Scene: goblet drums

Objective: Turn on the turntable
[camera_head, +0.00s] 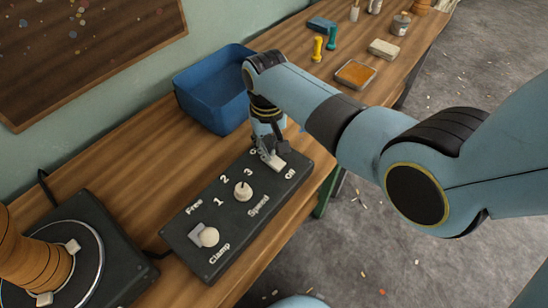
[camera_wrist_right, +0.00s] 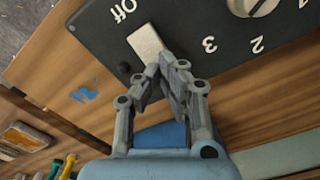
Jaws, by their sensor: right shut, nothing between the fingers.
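A dark control box (camera_head: 240,229) lies on the wooden bench, with a white switch (camera_head: 279,161) at its far end by the word "Off". The switch also shows in the wrist view (camera_wrist_right: 146,41). My right gripper (camera_head: 270,157) is shut and empty, its fingertips at the switch; whether they touch it I cannot tell. The gripper hides the marking on the switch's other side. The turntable (camera_head: 119,266) stands at the lower left with a brown turned piece (camera_head: 38,262) on its round plate. My left gripper is out of view.
A blue bin (camera_head: 196,104) stands behind the gripper by the wall. A tray with orange contents (camera_head: 355,74) and a pale block (camera_head: 384,48) lie farther along the bench.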

